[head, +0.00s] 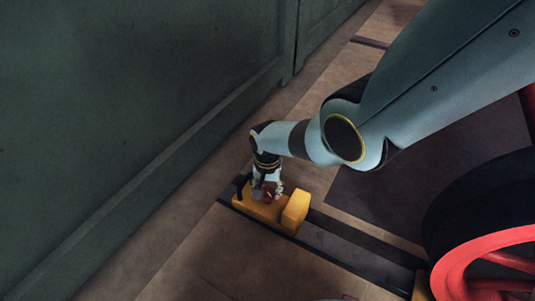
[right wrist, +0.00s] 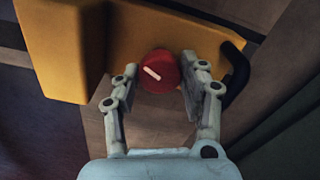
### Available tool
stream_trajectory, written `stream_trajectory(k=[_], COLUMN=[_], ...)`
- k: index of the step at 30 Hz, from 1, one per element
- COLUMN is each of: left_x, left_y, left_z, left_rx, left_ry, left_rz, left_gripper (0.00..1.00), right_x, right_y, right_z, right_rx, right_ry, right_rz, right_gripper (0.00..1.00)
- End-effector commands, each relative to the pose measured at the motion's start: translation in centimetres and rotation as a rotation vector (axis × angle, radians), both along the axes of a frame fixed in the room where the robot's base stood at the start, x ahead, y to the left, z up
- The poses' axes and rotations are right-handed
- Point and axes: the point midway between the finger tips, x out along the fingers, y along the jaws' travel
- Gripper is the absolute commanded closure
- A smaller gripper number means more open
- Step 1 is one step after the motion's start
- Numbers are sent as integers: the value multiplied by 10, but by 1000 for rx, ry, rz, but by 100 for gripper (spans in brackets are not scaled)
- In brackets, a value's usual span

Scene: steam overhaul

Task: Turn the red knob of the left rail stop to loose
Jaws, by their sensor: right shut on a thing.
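The yellow rail stop (head: 296,209) sits on the rail on the floor, near the middle of the head view. It fills the upper part of the right wrist view (right wrist: 55,45). Its red knob (right wrist: 160,70) has a white pointer mark slanting from upper left to lower right. The knob shows only partly in the head view (head: 268,197), behind the fingers. My right gripper (head: 267,194) comes down over the rail stop and is shut on the knob, one finger on each side. My left gripper is not in view.
A black handle (head: 239,181) sticks up at the rail stop's left end. A green wall (head: 130,130) runs close along the left. A large red-and-black wheel (head: 480,220) stands at the right, with another yellow part (head: 421,286) beside it. Bare floor lies in front.

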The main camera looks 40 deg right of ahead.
Motion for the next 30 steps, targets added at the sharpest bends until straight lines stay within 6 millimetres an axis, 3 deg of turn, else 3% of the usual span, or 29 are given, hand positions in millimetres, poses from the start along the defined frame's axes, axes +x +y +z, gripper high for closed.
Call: stream_trajectory(k=[15, 30], left_x=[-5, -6], left_y=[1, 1], left_z=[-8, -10], left_rx=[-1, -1], left_ry=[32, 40], left_rz=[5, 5], left_gripper=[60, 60], right_x=[1, 1], right_y=[0, 0], right_z=[0, 0], right_rx=[-1, -1], right_ry=[-2, -1], right_rz=[386, 489], right_gripper=[90, 90])
